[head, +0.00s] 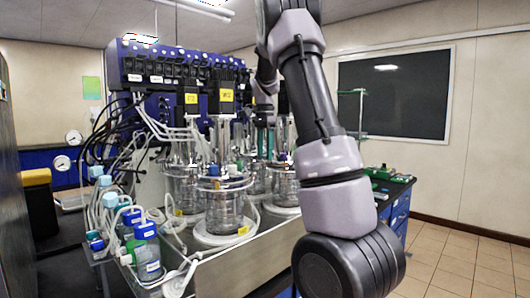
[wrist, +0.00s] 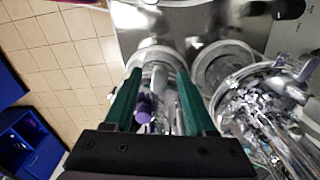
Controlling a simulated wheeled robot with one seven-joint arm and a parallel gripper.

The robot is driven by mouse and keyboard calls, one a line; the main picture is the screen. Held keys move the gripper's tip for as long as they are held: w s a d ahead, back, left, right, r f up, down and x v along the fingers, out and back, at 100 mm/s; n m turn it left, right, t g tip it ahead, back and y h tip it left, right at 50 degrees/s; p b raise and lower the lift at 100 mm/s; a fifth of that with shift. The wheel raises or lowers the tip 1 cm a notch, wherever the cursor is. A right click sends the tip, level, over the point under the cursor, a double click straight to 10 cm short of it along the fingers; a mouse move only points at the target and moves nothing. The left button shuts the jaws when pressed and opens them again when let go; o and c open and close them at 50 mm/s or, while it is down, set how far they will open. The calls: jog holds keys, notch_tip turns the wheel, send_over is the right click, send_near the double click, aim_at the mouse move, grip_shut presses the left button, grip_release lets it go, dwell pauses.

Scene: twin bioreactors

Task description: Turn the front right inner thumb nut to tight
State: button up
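In the wrist view my gripper (wrist: 160,76) has its two green fingers apart. A small purple cylindrical piece (wrist: 146,108) shows between them, nearer the left finger; I cannot tell whether it is the thumb nut or whether a finger touches it. Glass and shiny metal of a bioreactor vessel lie below and beyond the fingers. In the head view the front glass vessel (head: 224,207) stands on the bench with a metal head plate and a black motor on top. My gripper is mostly hidden there behind my arm and the vessels. No thumb nut is clear in the head view.
A blue control tower (head: 180,65) stands behind the vessels. Bottles with blue caps (head: 147,250) and loose tubing crowd the bench's left front. Another glass vessel (wrist: 262,112) is close on the right in the wrist view. Tiled floor (head: 455,262) at right is clear.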

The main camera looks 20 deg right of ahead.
notch_tip(320, 180, up, 11)
dwell(0.7)
jog(key=shift+f, duration=0.1)
jog(key=s+a+f+n+t, duration=0.2)
jog(key=s+a+n, duration=0.2)
jog(key=s, duration=0.5)
jog(key=s+a+f+n+t+y, duration=0.1)
jog(key=s+a+n, duration=0.3)
jog(key=s, duration=0.5)
jog(key=s+a+f+n+t+y, duration=0.1)
jog(key=s+a+f+n+t, duration=0.2)
jog(key=s+a, duration=0.4)
jog(key=s+n+t, duration=0.1)
jog(key=s, duration=0.1)
jog(key=shift+s, duration=0.4)
